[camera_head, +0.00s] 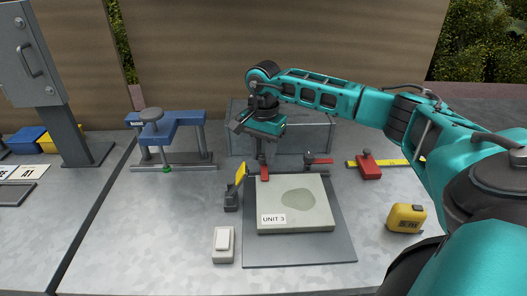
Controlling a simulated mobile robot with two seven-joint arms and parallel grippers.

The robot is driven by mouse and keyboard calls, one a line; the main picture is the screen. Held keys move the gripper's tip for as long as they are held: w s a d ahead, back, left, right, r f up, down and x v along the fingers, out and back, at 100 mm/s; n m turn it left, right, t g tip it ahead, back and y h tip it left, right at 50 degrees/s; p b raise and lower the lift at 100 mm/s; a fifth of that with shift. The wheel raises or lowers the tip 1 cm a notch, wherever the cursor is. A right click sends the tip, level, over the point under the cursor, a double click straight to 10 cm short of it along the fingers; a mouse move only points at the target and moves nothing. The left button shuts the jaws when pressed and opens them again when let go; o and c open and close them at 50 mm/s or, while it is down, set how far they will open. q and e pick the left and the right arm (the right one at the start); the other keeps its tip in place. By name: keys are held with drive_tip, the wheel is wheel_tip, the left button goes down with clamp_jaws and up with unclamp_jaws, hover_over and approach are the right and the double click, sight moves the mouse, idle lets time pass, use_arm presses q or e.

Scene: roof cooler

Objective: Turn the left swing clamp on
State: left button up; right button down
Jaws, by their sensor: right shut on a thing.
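The pale slab marked "UNIT 3" (296,205) lies on a dark plate (300,252). The left swing clamp (265,173) stands at the slab's back left corner, and its red part shows below my gripper. My right gripper (262,152) reaches down from above and is shut on this clamp; its fingers hide much of the clamp's upper part. My left gripper is out of view.
A dark block with a yellow lever (240,174) stands close left of the gripper. A white switch (223,242), a yellow tape measure (406,218), a red and yellow tool (369,166) and a blue stand (170,126) surround the plate. A grey case (318,137) stands behind.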

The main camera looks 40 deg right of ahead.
sight(264, 157)
idle(0.4)
drive_tip(key=c, duration=0.8)
unclamp_jaws()
drive_tip(key=shift+c, duration=0.2)
wheel_tip(264, 157, up, 13)
drive_tip(key=shift+p, duration=0.35)
drive_tip(key=shift+s, duration=0.1)
